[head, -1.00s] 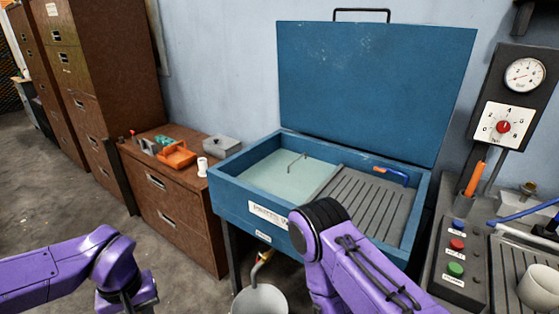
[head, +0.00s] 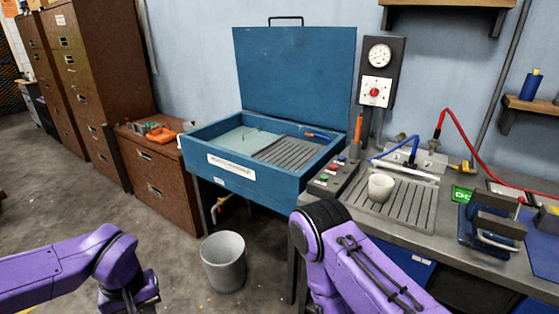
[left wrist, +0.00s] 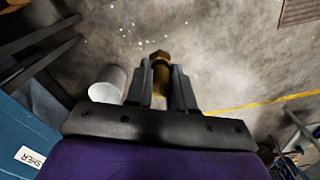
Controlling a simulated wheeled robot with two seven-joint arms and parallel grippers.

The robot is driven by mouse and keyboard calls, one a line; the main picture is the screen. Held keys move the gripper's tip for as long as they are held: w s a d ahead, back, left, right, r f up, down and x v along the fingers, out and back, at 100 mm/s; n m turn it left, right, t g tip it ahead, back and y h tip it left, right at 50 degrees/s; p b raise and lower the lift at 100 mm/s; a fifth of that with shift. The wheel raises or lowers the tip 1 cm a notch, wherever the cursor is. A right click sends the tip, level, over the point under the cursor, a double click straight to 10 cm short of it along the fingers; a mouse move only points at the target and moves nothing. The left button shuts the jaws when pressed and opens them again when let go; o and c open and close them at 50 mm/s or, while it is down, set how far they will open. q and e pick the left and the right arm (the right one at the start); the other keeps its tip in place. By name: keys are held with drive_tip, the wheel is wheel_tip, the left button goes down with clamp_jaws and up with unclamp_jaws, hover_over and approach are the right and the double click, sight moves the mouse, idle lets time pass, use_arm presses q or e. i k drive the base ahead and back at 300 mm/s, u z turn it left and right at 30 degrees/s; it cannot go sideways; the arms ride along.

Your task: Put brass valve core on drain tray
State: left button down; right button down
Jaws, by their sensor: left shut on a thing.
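The brass valve core (left wrist: 160,58) is a small golden piece with a wider head, between the fingertips of my left gripper (left wrist: 162,72) in the left wrist view. The gripper is shut on it, above bare floor. In the head view my left arm is low at the left and the gripper's fingers are out of frame. A ribbed grey tray (head: 424,216) lies on the bench at the right, with a white cup (head: 381,188) on it. Another ribbed grey panel (head: 286,153) is inside the blue washer. My right arm shows, but its gripper does not.
The blue parts washer (head: 240,178) stands open, lid up. A grey bucket (head: 223,262) is on the floor before it, also in the left wrist view (left wrist: 108,84). A button box (head: 333,176) and a blue clamp-like device (head: 490,225) flank the bench tray. Floor at left is clear.

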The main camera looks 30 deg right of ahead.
sight(417, 194)
drive_tip(key=z, duration=2.55)
drive_tip(key=i, duration=0.45)
